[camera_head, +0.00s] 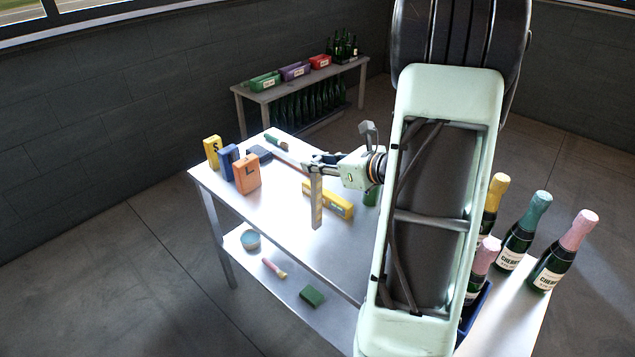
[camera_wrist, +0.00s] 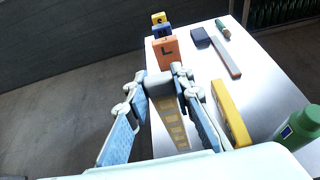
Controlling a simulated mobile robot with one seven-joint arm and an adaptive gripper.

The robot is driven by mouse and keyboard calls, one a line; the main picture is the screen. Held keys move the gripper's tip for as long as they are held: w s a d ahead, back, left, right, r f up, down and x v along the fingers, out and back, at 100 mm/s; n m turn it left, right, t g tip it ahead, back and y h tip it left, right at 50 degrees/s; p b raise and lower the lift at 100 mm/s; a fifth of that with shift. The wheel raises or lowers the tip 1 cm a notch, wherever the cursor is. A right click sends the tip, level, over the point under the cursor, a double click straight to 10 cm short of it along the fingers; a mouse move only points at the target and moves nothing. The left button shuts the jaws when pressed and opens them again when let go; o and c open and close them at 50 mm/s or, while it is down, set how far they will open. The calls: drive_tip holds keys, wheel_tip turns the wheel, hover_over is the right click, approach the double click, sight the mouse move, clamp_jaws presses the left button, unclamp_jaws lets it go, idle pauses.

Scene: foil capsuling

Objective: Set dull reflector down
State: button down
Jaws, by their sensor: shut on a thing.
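My gripper (camera_head: 317,165) is shut on a long flat grey bar, which I take to be the dull reflector (camera_head: 316,205). The bar hangs upright below the fingers, over the white table (camera_head: 270,205). Whether its lower end touches the tabletop cannot be told. In the wrist view my gripper (camera_wrist: 162,78) has its fingers on both sides of the bar's top, and the reflector (camera_wrist: 173,125) shows a row of dull tan patches. No other reflector is identifiable.
Orange L (camera_head: 246,174), blue (camera_head: 228,160) and yellow S (camera_head: 212,152) blocks stand left. A dark mallet (camera_wrist: 201,38) and green bottle (camera_wrist: 300,128) are nearby. The table's front-left area is clear.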

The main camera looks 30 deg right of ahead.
drive_tip(key=shift+w+d+f+b, duration=0.15)
drive_tip(key=shift+f+b, duration=0.3)
drive_tip(key=shift+f, duration=0.3)
drive_tip(key=shift+w+d+f+b, duration=0.2)
drive_tip(key=shift+f+b, duration=0.2)
drive_tip(key=shift+f, duration=0.35)
drive_tip(key=shift+w+d+f+b, duration=0.15)
drive_tip(key=shift+f+b, duration=0.3)
drive_tip(key=shift+f, duration=0.3)
drive_tip(key=shift+a, duration=0.1)
drive_tip(key=shift+f+b, duration=0.3)
drive_tip(key=c, duration=1.7)
unclamp_jaws()
drive_tip(key=shift+r, duration=0.1)
drive_tip(key=shift+r, duration=0.15)
approach(318, 175)
drive_tip(key=shift+d+f, duration=0.3)
drive_tip(key=shift+d, duration=0.5)
